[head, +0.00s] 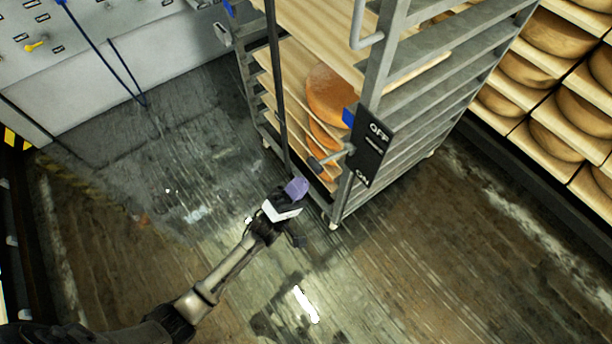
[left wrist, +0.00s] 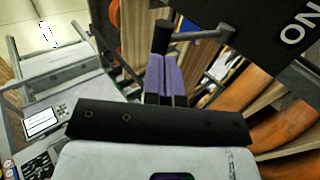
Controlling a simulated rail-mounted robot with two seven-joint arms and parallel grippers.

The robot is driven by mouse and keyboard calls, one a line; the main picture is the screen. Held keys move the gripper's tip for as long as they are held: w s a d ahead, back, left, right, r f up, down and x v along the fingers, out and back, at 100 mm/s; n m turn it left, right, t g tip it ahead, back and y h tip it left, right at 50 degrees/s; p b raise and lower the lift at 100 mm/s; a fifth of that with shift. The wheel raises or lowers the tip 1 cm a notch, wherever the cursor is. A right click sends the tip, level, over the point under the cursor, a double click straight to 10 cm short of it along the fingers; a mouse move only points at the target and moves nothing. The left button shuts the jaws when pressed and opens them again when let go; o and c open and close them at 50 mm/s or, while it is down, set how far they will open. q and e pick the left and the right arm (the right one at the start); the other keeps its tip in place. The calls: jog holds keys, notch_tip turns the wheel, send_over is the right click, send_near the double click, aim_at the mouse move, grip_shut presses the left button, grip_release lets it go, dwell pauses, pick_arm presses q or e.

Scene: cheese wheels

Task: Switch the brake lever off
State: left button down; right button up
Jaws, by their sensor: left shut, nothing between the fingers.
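The brake lever (head: 331,158) is a short metal rod with a dark end on the side of a metal cheese rack (head: 352,180). It sits beside a black plate (head: 370,146) marked OFF at the top and ON at the bottom. The lever lies between the two words, and I cannot tell its exact setting. My left gripper (head: 297,186), with purple fingers, is below and left of the lever, apart from it in the head view. In the left wrist view its fingers (left wrist: 165,75) are shut and empty, and the lever (left wrist: 195,35) shows just beyond the tips. My right gripper is not in view.
Orange cheese wheels (head: 327,95) lie on the rack's wooden shelves. Another shelf of cheese wheels (head: 553,35) stands at the right. A grey machine (head: 120,50) stands at the upper left. The wet floor (head: 420,255) in front is clear.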

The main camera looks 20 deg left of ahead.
aim_at(333, 157)
pick_arm(q)
jog(key=shift+b+x, duration=0.35)
jog(key=shift+x, duration=1.3)
